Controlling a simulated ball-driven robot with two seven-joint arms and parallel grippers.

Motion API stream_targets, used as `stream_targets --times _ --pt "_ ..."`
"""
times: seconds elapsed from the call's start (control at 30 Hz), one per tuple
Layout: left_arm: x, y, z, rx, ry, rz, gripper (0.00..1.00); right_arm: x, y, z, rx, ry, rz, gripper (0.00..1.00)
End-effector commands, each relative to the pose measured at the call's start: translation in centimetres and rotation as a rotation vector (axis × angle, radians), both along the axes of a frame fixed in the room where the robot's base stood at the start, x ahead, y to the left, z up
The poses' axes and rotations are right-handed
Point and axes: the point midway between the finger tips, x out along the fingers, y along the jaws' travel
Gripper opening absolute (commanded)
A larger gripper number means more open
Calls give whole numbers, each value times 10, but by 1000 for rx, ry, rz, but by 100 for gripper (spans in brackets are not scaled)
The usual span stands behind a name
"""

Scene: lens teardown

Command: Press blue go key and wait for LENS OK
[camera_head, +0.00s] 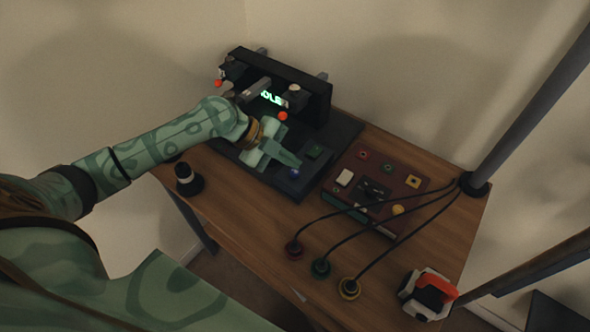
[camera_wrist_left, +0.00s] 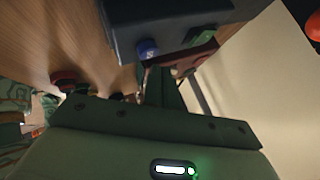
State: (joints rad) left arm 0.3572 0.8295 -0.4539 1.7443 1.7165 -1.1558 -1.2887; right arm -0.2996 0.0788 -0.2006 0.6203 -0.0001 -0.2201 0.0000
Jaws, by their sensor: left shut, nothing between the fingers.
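The blue go key (camera_head: 295,173) sits on the front of a dark fixture base (camera_head: 262,180). It also shows in the left wrist view (camera_wrist_left: 147,49), with a green key (camera_wrist_left: 200,35) to its right. My left gripper (camera_head: 298,161) is shut and empty, its tip close to the blue key in the head view. I cannot tell whether it touches the key; in the wrist view the key's face is uncovered, left of the fingers (camera_wrist_left: 165,75). The display (camera_head: 271,97) glows green and seems to read IDLE, partly hidden by a grey part. My right gripper is not in view.
A dark red panel (camera_head: 350,207) with several coloured buttons stands right of the fixture. Black cables run to red, green and yellow round plugs (camera_head: 320,267) at the table's front. A black knob-like object (camera_head: 188,180) stands left. A white and red device (camera_head: 428,293) is front right.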

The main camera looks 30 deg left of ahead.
Motion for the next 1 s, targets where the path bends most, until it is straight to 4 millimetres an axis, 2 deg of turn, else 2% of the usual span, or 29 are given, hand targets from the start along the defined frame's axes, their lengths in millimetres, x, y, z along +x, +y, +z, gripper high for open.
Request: stream_targets --times 0.57,1.0 --pt "0 0 0 0 0 0 0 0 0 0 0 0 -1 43" --pt "0 0 -8 0 0 0 0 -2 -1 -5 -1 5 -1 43"
